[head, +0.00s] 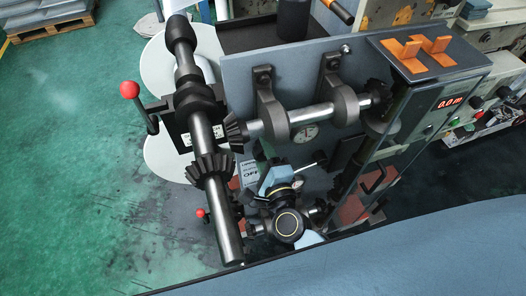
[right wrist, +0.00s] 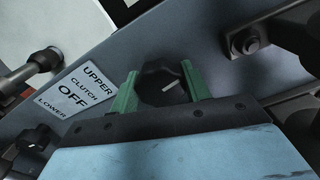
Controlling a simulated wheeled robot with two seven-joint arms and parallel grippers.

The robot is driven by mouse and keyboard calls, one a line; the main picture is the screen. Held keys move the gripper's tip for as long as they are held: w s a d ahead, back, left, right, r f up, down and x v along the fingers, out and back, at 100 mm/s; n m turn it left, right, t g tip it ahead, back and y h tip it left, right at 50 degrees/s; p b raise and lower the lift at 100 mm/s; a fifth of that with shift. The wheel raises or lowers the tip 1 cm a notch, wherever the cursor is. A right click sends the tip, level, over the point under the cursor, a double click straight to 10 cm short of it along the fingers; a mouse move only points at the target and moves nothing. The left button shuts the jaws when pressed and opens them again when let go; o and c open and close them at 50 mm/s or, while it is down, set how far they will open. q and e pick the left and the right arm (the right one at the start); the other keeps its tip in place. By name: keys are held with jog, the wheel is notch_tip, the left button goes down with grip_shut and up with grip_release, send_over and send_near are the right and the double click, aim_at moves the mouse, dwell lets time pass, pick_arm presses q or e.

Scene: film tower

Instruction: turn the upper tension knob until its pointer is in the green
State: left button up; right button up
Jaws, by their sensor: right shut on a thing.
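A black knob (right wrist: 158,82) with a white pointer line sits on the grey panel in the right wrist view, beside the sign (right wrist: 82,92) reading UPPER, CLUTCH OFF, LOWER. My right gripper (right wrist: 163,88) is shut on this knob, one green finger on each side. The white line points up and to the right in that view; I see no green zone around the knob. In the head view, my right gripper (head: 268,158) reaches the panel below the upper shaft, and its own wrist hides most of the knob area. My left gripper is not in view.
A shaft with bevel gears (head: 210,168) and a red-ball lever (head: 130,90) stand left of the panel (head: 240,85). A horizontal shaft (head: 318,113) and a small round dial (head: 308,135) are above my gripper. Another black knob (right wrist: 30,145) shows lower left. The green floor is open at left.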

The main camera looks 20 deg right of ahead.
dwell(0.4)
jog(key=o, duration=1)
jog(key=s, duration=0.4)
jog(key=s+b, duration=0.1)
jog(key=s, duration=0.8)
jog(key=shift+s+d+b, duration=0.25)
jog(key=shift+b, duration=0.1)
